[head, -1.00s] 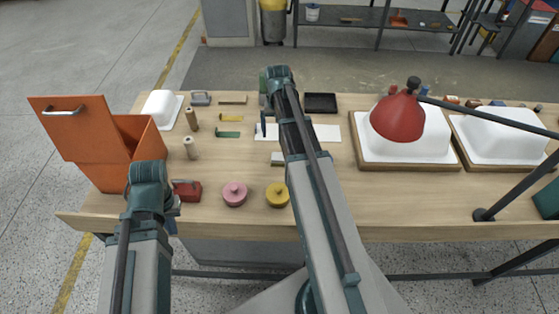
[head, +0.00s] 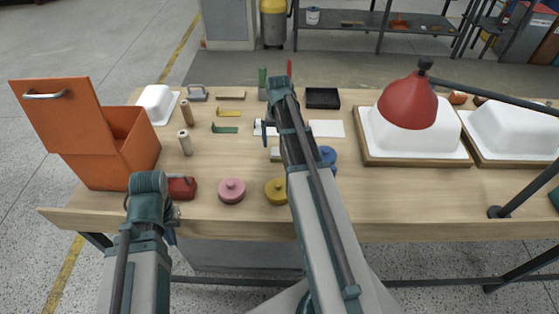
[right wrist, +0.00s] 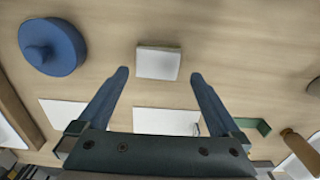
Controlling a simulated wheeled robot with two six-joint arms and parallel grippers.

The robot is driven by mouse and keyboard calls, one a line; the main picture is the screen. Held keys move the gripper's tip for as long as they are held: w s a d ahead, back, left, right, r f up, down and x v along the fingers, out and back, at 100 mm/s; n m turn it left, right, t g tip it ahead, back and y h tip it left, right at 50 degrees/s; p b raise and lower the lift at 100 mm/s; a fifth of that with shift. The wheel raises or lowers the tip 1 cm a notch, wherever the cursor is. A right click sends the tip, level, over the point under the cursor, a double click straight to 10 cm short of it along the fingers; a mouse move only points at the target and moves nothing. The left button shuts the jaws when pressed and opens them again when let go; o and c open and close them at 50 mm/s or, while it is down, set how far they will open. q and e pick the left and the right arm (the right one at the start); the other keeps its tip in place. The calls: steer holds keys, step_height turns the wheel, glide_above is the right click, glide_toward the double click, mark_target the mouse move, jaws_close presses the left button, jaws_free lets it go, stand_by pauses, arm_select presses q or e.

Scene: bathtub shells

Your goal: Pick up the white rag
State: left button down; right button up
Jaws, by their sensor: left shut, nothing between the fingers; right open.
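A small white folded block that looks like the white rag (right wrist: 157,63) lies flat on the bench. In the right wrist view it sits between and just beyond my right gripper's open fingertips (right wrist: 159,74), with nothing held. In the head view the rag (head: 275,155) shows partly, its right side hidden by my right arm. My right gripper (head: 264,132) is over the middle of the bench, its far finger hidden by the wrist. My left gripper (head: 171,225) is shut and empty at the bench's front edge, below a red tin (head: 181,188).
White sheets (head: 327,128) lie behind the rag. Pink (head: 232,191) and yellow (head: 275,192) pots stand in front.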

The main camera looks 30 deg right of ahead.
steer(key=f+b, duration=0.5)
steer(key=shift+s+d+f, duration=0.1)
steer(key=shift+s+f, duration=0.1)
steer(key=shift+r, duration=0.1)
steer(key=shift+c, duration=0.3)
steer(key=c, duration=1.1)
steer(key=shift+r, duration=0.1)
